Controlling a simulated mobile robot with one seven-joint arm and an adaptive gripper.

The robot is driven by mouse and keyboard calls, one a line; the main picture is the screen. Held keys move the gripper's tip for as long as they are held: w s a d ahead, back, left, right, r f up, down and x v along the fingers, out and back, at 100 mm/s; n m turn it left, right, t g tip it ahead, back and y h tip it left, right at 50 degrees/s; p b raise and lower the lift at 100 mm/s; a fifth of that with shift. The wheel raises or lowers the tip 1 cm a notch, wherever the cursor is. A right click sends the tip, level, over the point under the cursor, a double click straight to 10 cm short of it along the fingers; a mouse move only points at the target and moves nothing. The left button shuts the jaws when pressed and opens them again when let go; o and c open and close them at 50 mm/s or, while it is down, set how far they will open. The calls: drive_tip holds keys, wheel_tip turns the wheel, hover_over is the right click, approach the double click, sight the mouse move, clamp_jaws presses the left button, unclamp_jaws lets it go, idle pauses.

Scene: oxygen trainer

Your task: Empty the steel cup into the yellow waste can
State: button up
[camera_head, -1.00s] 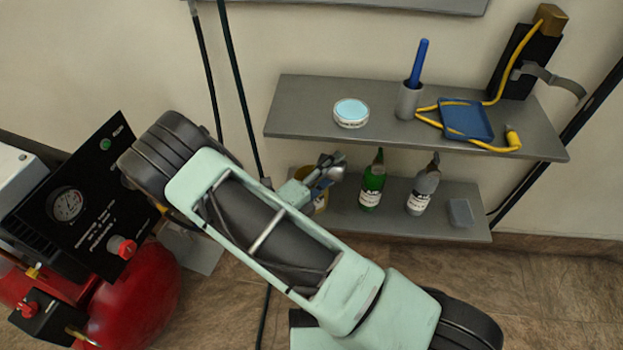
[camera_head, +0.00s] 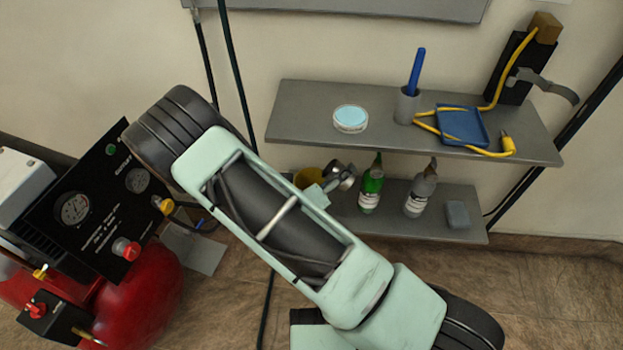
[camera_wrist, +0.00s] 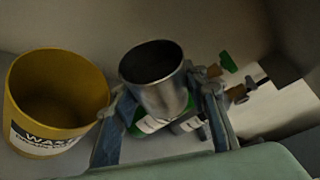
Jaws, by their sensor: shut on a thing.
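The steel cup (camera_wrist: 168,98) is between the fingers of my gripper (camera_wrist: 164,90) in the wrist view, and the fingers are shut on its sides. Its dark mouth faces up in that picture; I cannot see what is inside. In the head view the cup (camera_head: 341,177) shows just past my arm, above the lower shelf, and looks tilted. The yellow waste can (camera_wrist: 58,75) stands open at the left of the cup in the wrist view, close to the left finger. In the head view the can (camera_head: 307,177) is mostly hidden behind my arm.
A green bottle (camera_head: 371,188) and a grey bottle (camera_head: 420,190) stand on the lower shelf (camera_head: 385,226), right of the cup. The upper shelf (camera_head: 300,110) overhangs them. A red compressor (camera_head: 130,300) is at the left.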

drive_tip(key=shift+r+m+y+p, duration=0.5)
drive_tip(key=shift+m+p, duration=0.2)
drive_tip(key=shift+m, duration=0.1)
drive_tip(key=shift+d+f, duration=0.1)
drive_tip(key=shift+f, duration=0.25)
drive_tip(key=shift+d+f+m+y+b, duration=0.1)
drive_tip(key=shift+f+m+y+b, duration=0.15)
drive_tip(key=shift+m+y+b, duration=0.35)
drive_tip(key=shift+s+d+r+p, duration=0.15)
drive_tip(key=shift+d+r+p, duration=0.1)
drive_tip(key=shift+p, duration=0.1)
drive_tip(key=shift+s+d+r+m, duration=0.15)
drive_tip(key=shift+d+r+m, duration=0.15)
drive_tip(key=shift+m, duration=0.3)
drive_tip(key=r+p, duration=0.1)
drive_tip(key=r, duration=0.2)
drive_tip(key=d+r+m+y+p, duration=0.1)
drive_tip(key=r+p, duration=0.1)
drive_tip(key=r, duration=0.1)
drive_tip(key=d+r+m+y+p, duration=0.1)
drive_tip(key=r+p, duration=0.1)
drive_tip(key=r, duration=0.1)
drive_tip(key=shift+s, duration=0.3)
drive_tip(key=shift+s+d+r+m+t+y+p, duration=0.25)
drive_tip(key=shift+d+r+m+y+p, duration=0.2)
drive_tip(key=shift+m, duration=0.45)
